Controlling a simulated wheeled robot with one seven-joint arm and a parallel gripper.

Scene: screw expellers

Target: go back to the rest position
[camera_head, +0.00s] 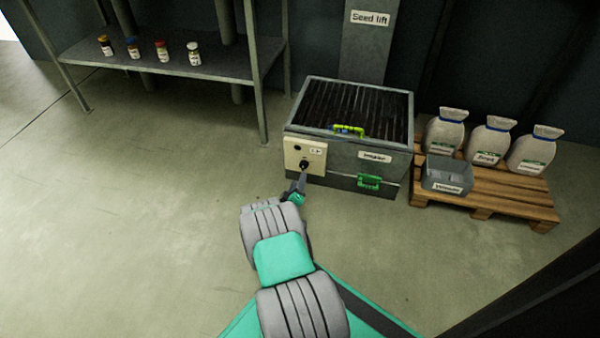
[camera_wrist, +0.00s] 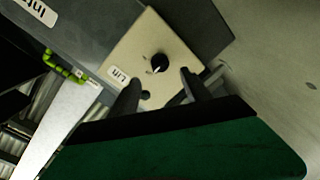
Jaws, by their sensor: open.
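My gripper (camera_head: 301,186) is in front of the cream control panel (camera_head: 304,157) on the left of the grey intake box's front. In the wrist view, my gripper (camera_wrist: 160,84) has its two dark fingers apart and nothing between them. A black rotary knob (camera_wrist: 157,63) on the panel (camera_wrist: 135,45) shows just beyond the fingertips. The fingers look close to the panel, but I cannot tell whether they touch it. A "Lift" label (camera_wrist: 119,75) is beside the knob.
A pallet (camera_head: 485,195) with several white sacks and a grey bin (camera_head: 447,175) is at right. A shelf (camera_head: 170,65) with several small jars is at back left. The left floor is clear.

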